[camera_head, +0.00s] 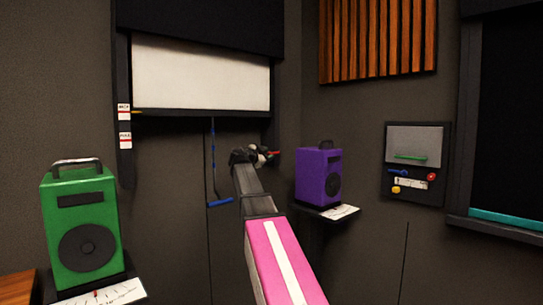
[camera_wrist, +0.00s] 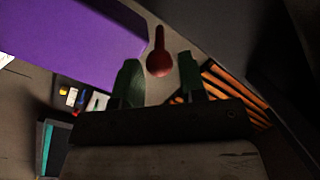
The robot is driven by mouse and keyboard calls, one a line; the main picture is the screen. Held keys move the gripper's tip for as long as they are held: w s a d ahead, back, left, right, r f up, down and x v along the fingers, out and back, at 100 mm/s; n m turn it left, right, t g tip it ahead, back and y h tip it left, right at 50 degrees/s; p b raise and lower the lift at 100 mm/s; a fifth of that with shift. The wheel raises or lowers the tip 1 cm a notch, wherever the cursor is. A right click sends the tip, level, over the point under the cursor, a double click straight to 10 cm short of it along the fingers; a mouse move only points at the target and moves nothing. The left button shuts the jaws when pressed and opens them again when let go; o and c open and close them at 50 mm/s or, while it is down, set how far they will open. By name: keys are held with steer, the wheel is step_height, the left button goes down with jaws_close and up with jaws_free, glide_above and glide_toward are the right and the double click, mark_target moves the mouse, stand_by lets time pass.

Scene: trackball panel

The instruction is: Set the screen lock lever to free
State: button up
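A small red lever (camera_head: 274,153) shows at the right post of the projection screen, just right of my gripper (camera_head: 262,155). In the wrist view the red lever (camera_wrist: 158,60) has a thin stem and a rounded knob. My gripper (camera_wrist: 160,82) is open there, with a dark green finger on each side. The knob appears in the gap between the fingertips; I cannot tell its depth, and no contact shows. The white screen (camera_head: 200,75) is partly lowered.
A purple speaker (camera_head: 318,175) stands on a shelf right of my gripper and fills the wrist view's upper left (camera_wrist: 75,40). A cord with a blue handle (camera_head: 220,203) hangs left of my arm. A green speaker (camera_head: 82,230) stands left. A control panel (camera_head: 415,135) is right.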

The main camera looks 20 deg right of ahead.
steer(key=shift+x, duration=1.8)
jaws_close()
steer(key=shift+f, duration=0.15)
steer(key=shift+w+d+f+n+t+h, duration=0.1)
steer(key=shift+d+f+n+t+h, duration=0.1)
steer(key=shift+f+n+t+h, duration=0.45)
steer(key=shift+d+f+n+t+h, duration=0.15)
steer(key=shift+f+t+h, duration=0.25)
steer(key=shift+t+h, duration=0.65)
steer(key=shift+w+d+f+n+t+h, duration=0.1)
steer(key=shift+d+f+n+t+h, duration=0.15)
steer(key=shift+f+t+h, duration=0.55)
steer(key=shift+r, duration=0.3)
